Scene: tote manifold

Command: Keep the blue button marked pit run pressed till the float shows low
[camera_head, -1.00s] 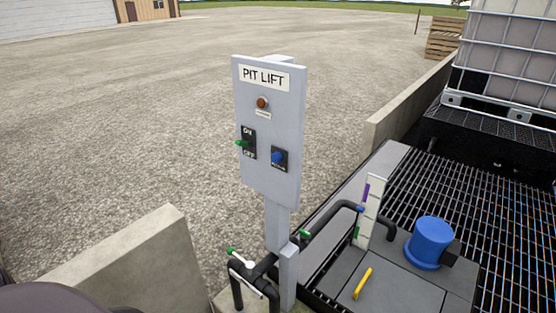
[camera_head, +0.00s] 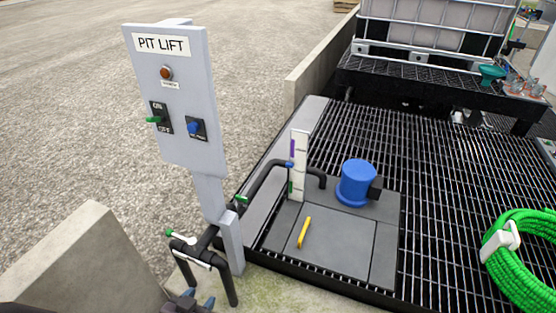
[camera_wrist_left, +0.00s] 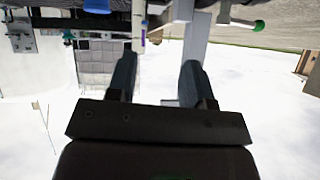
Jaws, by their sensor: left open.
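The grey PIT LIFT panel (camera_head: 180,100) stands upright on a post at left. Its blue button (camera_head: 195,128) sits on a dark plate at the lower right, its label too small to read; nothing touches it. A white gauge strip (camera_head: 298,185) with purple and green marks stands right of the post, with a small blue piece (camera_head: 289,164) at its left edge, about mid-height. My left gripper (camera_head: 197,298) is at the bottom edge, well below the button. In the left wrist view its fingers (camera_wrist_left: 157,78) are apart with nothing between them. My right gripper is out of view.
A green-handled switch (camera_head: 155,119) and a reddish lamp (camera_head: 166,73) share the panel. Black pipework with a green-tipped lever (camera_head: 181,238) stands near my left gripper. A blue pump (camera_head: 357,182) and yellow handle (camera_head: 304,232) are on the pit cover. Green hose (camera_head: 525,265) lies right.

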